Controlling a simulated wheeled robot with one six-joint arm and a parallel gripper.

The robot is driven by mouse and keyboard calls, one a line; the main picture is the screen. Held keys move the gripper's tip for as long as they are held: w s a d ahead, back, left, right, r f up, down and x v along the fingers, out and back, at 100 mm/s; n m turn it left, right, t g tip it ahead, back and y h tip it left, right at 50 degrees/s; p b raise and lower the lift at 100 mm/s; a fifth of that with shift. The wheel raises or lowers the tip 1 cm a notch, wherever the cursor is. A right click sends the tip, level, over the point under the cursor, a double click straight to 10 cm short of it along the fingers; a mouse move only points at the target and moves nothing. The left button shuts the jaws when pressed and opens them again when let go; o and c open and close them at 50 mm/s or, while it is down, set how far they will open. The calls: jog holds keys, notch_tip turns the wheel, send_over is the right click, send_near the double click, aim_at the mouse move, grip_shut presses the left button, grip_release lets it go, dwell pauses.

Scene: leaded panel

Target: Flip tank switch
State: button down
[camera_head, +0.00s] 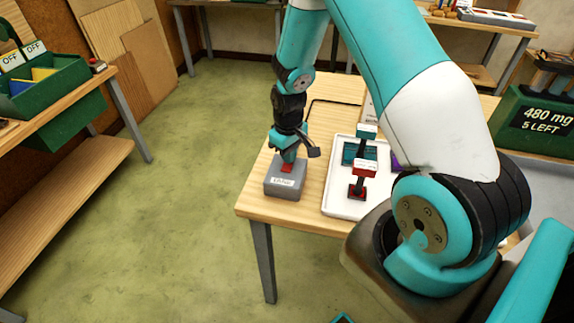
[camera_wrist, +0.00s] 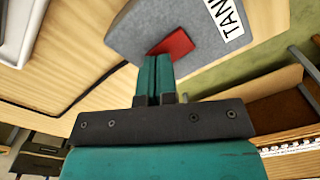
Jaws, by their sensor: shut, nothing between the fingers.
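The tank switch is a grey box (camera_head: 271,189) at the near left corner of the wooden table, with a white label and a small red rocker (camera_head: 287,168) on top. In the wrist view the grey box (camera_wrist: 125,42) carries a label reading "TANK", and the red rocker (camera_wrist: 174,43) sits just beyond the fingertips. My gripper (camera_head: 288,157) points down over the rocker. In the wrist view its teal fingers (camera_wrist: 154,62) are shut together and empty, with the tips at or very near the rocker's edge. I cannot tell whether they touch.
A green box reading "480 mg 5 LEFT" (camera_head: 533,123) stands far right. A bench (camera_head: 100,88) with a green bin is at left. The floor between is clear.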

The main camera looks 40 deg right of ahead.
jog(key=shift+f, duration=0.25)
notch_tip(320, 180, up, 7)
jog(key=p, duration=0.5)
jog(key=shift+r, duration=0.1)
dwell(0.3)
dwell(0.4)
